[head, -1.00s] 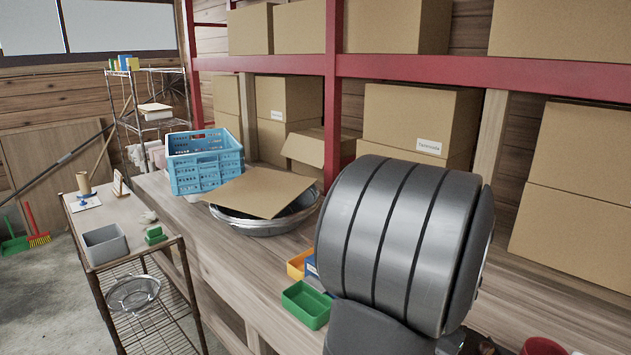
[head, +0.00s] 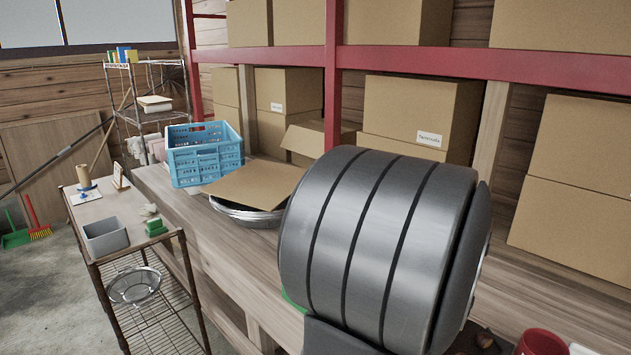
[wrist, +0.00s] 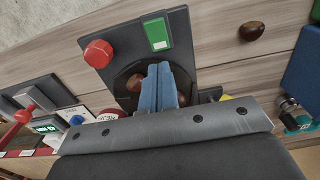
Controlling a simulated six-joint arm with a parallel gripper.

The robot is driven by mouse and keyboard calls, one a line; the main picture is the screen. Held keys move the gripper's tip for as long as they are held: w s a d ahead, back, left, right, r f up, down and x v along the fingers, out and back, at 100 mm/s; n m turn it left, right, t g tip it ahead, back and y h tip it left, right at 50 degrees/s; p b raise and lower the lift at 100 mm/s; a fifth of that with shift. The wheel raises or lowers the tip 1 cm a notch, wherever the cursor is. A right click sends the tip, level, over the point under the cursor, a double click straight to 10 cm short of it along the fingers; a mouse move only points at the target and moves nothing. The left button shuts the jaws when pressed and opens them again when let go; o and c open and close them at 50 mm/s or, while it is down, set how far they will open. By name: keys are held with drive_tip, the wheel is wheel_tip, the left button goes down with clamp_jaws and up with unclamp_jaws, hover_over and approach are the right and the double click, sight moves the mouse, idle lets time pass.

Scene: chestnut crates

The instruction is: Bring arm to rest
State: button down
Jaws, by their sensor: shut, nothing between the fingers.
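My gripper (wrist: 159,88) shows in the wrist view with its blue fingers together and nothing between them. It points at a dark device with a round opening (wrist: 128,72) that holds brown chestnuts (wrist: 135,82). In the head view a large grey ribbed part of my arm fills the centre right and hides much of the workbench (head: 215,235). My gripper is not visible in the head view.
A red knob (wrist: 98,53) sits on the device, and a loose chestnut (wrist: 252,31) lies on the wood beside it. A blue crate (head: 205,155) and a metal bowl (head: 250,215) with cardboard on it stand on the bench. Cardboard boxes (head: 420,110) fill the red-framed shelf.

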drive_tip(key=s+a+r, duration=0.1)
drive_tip(key=r, duration=0.8)
drive_tip(key=s+a+r+t+h, duration=0.1)
drive_tip(key=s+a+r, duration=0.1)
drive_tip(key=r, duration=0.7)
drive_tip(key=shift+a+r, duration=0.2)
idle(0.3)
drive_tip(key=c, duration=1.7)
unclamp_jaws()
drive_tip(key=shift+w+d, duration=0.1)
drive_tip(key=shift+w, duration=0.1)
drive_tip(key=o, duration=1.4)
drive_tip(key=shift+g+y, duration=0.3)
drive_tip(key=w+d, duration=0.6)
drive_tip(key=shift+w+f, duration=0.1)
drive_tip(key=shift+w, duration=0.15)
drive_tip(key=o, duration=0.3)
drive_tip(key=w+d+f, duration=0.2)
drive_tip(key=w+d, duration=0.3)
drive_tip(key=shift+d, duration=0.25)
wheel_tip(320, 180, down, 10)
drive_tip(key=shift+r, duration=0.15)
drive_tip(key=shift+w, duration=0.1)
